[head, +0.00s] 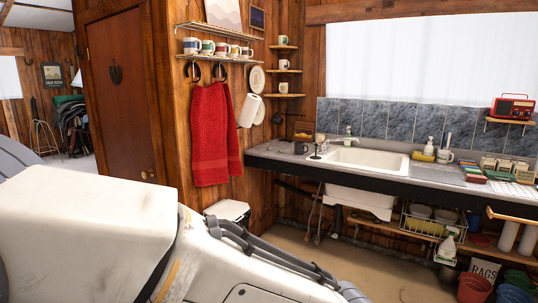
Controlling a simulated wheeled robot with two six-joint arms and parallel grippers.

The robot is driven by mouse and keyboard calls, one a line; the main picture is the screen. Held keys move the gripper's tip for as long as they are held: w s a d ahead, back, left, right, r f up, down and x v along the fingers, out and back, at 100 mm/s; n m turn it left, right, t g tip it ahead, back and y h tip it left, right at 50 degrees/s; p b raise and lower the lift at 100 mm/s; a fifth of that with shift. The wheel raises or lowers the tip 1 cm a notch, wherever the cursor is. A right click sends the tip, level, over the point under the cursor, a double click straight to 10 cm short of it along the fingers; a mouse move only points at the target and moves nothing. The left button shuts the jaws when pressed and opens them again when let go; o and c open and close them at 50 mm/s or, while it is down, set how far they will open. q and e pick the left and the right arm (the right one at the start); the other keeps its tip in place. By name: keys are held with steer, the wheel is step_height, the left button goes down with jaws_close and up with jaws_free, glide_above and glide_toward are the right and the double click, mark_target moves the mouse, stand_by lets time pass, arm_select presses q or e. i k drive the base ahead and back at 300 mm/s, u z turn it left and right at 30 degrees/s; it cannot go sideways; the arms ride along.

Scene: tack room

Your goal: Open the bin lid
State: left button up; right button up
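A white bin (228,209) stands on the floor against the wooden wall, below the red towel. Only its upper part shows; my large white arm in the foreground hides the rest. Its pale top appears to be down, though it is too small and covered to be sure. My arm comes in from the left and crosses the lower part of the head view, nearer than the bin. Neither gripper shows in this view.
A red towel (213,135) hangs above the bin. A counter with a white sink (366,159) runs along the right, with a wire rack (432,224) below. A red bucket (474,288) stands at lower right. Bare floor (390,262) lies between.

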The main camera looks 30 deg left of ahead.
mark_target(230, 210)
steer(key=u, duration=0.65)
steer(key=i, duration=0.4)
steer(key=u, duration=1)
steer(key=i, duration=0.7)
steer(key=u, duration=0.4)
steer(key=i, duration=0.85)
steer(key=z, duration=0.7)
steer(key=i, duration=1.15)
steer(key=z, duration=0.6)
steer(key=k, duration=0.35)
